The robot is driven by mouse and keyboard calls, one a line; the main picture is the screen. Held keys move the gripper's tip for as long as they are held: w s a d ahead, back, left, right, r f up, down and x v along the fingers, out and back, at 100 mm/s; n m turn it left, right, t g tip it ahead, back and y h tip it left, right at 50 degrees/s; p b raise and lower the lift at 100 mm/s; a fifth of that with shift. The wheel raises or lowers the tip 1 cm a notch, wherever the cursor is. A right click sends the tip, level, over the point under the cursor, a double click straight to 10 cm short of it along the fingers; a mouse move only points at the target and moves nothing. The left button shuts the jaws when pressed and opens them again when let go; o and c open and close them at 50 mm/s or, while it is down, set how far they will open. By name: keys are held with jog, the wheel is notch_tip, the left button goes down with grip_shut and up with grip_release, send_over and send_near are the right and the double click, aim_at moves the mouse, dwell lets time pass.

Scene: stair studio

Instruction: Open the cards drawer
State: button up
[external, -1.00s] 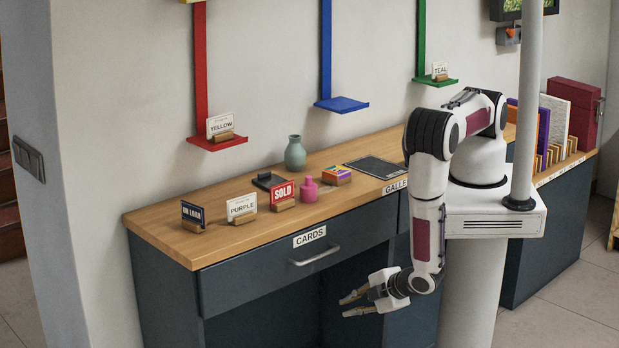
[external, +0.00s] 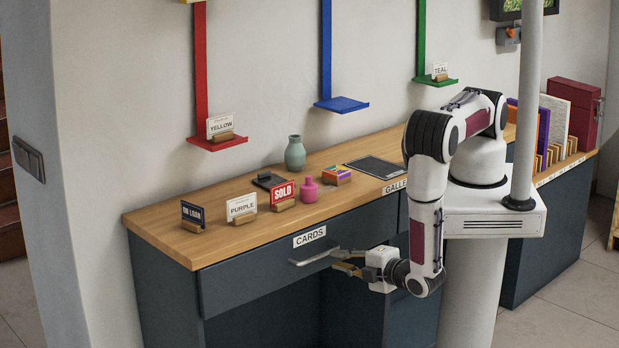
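The cards drawer (external: 245,282) is a dark blue-grey front under the wooden counter, with a white CARDS label (external: 309,237) at its top edge. It is closed, with its front in line with the cabinet. A grey bar handle (external: 312,258) sits below the label. My gripper (external: 340,260) points left at the right end of the handle, its fingers apart. The fingertips overlap the handle's end in this view; I cannot tell whether they touch it.
On the counter (external: 185,235) stand small sign cards, a pink bottle (external: 308,190), a green vase (external: 295,153) and a card box (external: 336,175). The GALLERY label (external: 395,187) marks the neighbouring front. The space before the drawer is clear.

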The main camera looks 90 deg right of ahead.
aim_at(322, 256)
jog(key=shift+w+d, duration=0.1)
jog(key=shift+d, duration=0.05)
jog(key=shift+x, duration=3.75)
grip_shut()
